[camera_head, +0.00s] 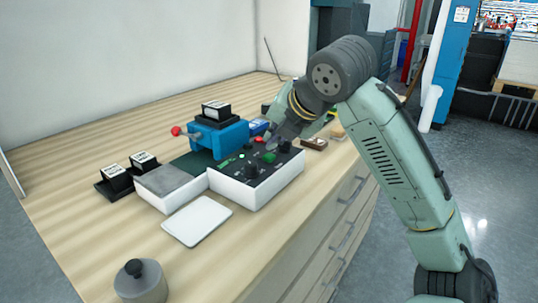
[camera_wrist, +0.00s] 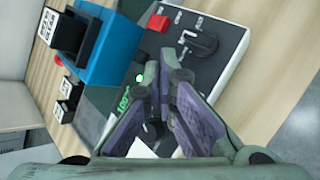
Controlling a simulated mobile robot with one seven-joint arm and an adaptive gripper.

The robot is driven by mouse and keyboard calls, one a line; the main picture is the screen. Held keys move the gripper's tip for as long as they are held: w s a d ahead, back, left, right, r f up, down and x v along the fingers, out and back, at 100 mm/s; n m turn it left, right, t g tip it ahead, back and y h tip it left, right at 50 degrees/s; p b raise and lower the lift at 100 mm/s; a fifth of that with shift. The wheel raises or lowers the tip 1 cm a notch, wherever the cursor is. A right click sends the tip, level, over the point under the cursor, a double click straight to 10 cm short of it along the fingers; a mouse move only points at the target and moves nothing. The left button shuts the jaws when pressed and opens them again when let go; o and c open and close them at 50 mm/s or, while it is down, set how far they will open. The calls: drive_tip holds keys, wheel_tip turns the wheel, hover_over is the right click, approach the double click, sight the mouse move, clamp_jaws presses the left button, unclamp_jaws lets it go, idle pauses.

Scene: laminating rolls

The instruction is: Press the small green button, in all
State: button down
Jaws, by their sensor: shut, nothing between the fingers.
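The control box (camera_head: 228,189) has white sides and a black top with knobs and buttons. A green button (camera_head: 269,157) shows on its top in the head view, just below my fingertips. A smaller lit green dot (camera_head: 242,156) is left of it and shows in the wrist view (camera_wrist: 140,77), beside a green readout (camera_wrist: 124,98). My gripper (camera_head: 271,146) is shut and empty, pointing down over the panel. In the wrist view its fingertips (camera_wrist: 163,65) cover the middle of the panel and hide the green button. I cannot tell whether the tips touch it.
A blue device (camera_head: 218,137) with a red-ended lever stands behind left. Black labelled blocks (camera_head: 116,178) and a white plate (camera_head: 197,220) lie left. The front tabletop is mostly bare.

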idle(0.4)
drive_tip(key=shift+f, duration=0.4)
